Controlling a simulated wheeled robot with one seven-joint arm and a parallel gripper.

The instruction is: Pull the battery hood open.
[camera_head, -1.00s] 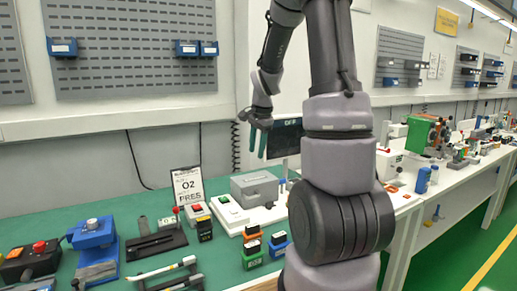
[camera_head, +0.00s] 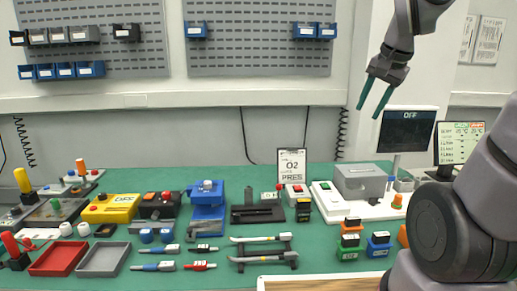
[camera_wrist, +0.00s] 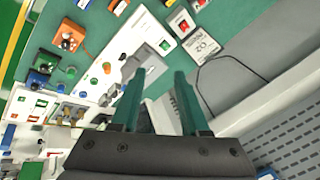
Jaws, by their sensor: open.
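A grey box-shaped cover (camera_head: 360,180), which looks like the battery hood, sits on a white base plate (camera_head: 330,207) at the right of the green bench. It appears closed; no handle can be made out. My gripper (camera_head: 375,95) is open and empty, with green fingers pointing down, well above the bench and apart from the cover. In the wrist view, the grey cover (camera_wrist: 152,62) shows beyond and between the open fingertips of my gripper (camera_wrist: 157,82).
A monitor reading OFF (camera_head: 407,130) stands right of the cover, close to my gripper. An O2 sign (camera_head: 291,166) stands to its left. Small green (camera_head: 349,247) and blue (camera_head: 379,244) blocks lie in front. Several tools and trays fill the left bench.

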